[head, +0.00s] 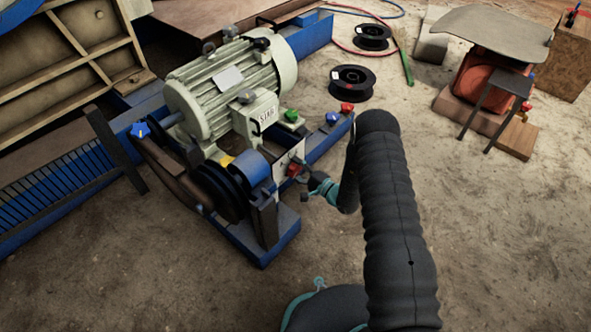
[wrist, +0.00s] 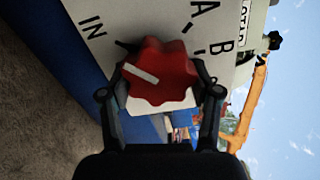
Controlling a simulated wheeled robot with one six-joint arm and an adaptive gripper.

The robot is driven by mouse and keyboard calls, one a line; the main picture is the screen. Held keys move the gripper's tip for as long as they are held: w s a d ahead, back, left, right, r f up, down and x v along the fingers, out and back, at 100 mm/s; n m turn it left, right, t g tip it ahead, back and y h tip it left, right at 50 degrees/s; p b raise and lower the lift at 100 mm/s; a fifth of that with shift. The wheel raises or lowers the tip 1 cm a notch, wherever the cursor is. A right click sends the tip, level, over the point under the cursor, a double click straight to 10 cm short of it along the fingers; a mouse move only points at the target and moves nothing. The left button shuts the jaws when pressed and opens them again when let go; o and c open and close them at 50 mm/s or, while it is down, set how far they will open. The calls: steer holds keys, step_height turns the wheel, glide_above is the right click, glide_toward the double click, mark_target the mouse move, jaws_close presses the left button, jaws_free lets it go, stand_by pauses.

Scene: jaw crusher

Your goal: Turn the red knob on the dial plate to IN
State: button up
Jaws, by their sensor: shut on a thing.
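The red knob (wrist: 165,68) sits on the pale dial plate (wrist: 150,14) in the wrist view. Its white line (wrist: 139,73) slants left and slightly up in the picture. The IN mark (wrist: 92,26) is at the upper left of the plate, with A (wrist: 205,9) and B (wrist: 222,42) to the right. The white line points below the IN lettering. My gripper (wrist: 161,90) has one finger on each side of the knob and is shut on it. In the head view, the knob (head: 293,170) shows small, with my gripper (head: 306,181) at its right.
The pale green motor (head: 232,88) stands behind the plate on the blue frame (head: 327,142). A green knob (head: 291,116), a blue knob (head: 332,118) and another red knob (head: 347,107) are nearby. Black pulleys (head: 222,190) are at the left. Open floor lies at the front and right.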

steer(key=shift+w+d+n, duration=0.1)
steer(key=shift+d+n, duration=0.05)
steer(key=shift+n, duration=0.65)
steer(key=o, duration=1.1)
steer(key=shift+d, duration=0.1)
steer(key=shift+o, duration=0.2)
steer(key=shift+a, duration=0.2)
steer(key=v, duration=1.2)
